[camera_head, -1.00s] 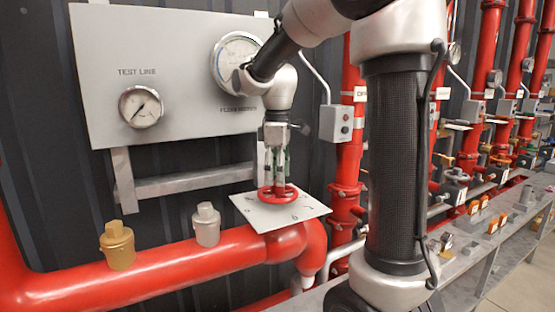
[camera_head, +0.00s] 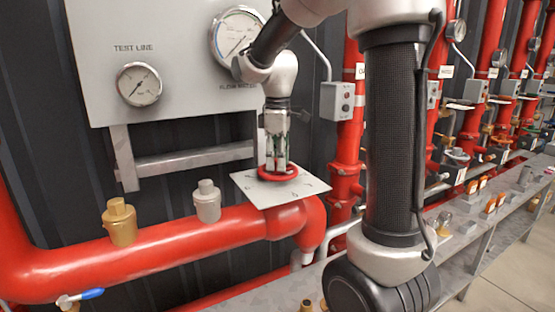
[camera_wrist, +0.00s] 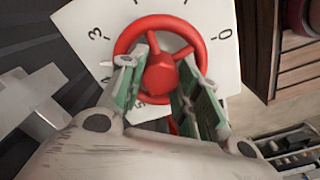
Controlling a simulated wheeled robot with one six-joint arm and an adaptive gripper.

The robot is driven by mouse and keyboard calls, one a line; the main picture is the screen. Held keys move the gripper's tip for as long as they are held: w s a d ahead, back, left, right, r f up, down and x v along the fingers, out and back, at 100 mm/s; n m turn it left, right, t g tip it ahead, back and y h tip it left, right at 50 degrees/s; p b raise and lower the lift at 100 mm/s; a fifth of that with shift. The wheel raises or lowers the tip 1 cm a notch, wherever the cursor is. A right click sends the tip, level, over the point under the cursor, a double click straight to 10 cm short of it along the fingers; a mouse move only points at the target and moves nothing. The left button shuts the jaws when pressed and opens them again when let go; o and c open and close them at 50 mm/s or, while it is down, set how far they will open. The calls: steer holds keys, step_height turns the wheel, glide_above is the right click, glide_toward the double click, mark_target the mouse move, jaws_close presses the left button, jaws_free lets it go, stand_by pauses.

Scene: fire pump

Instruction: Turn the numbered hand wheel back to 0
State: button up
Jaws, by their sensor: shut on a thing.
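The red hand wheel (camera_head: 292,174) lies flat above a white numbered plate (camera_head: 246,183) on top of a red pipe. In the wrist view the wheel (camera_wrist: 190,28) shows its round rim, spokes and central hub. The plate (camera_wrist: 80,22) shows a 3 at left, a 0 at right, and part of a 4 and a 5 at lower left. My gripper (camera_wrist: 160,74) points down at the wheel, its green-padded fingers on either side of the hub, shut on the wheel. The fingers hide part of the rim and plate.
A grey panel with a small gauge (camera_head: 139,84) and a larger gauge (camera_head: 236,37) stands behind. A silver cap (camera_head: 207,201) and a brass cap (camera_head: 119,221) rise from the red pipe left of the plate. A grey switch box (camera_head: 338,101) is at right.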

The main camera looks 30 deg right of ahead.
steer(key=m, duration=0.4)
steer(key=shift+m, duration=0.4)
steer(key=m, duration=0.3)
steer(key=shift+m, duration=0.3)
steer(key=m, duration=0.7)
steer(key=shift+d, duration=0.1)
steer(key=shift+m, duration=0.4)
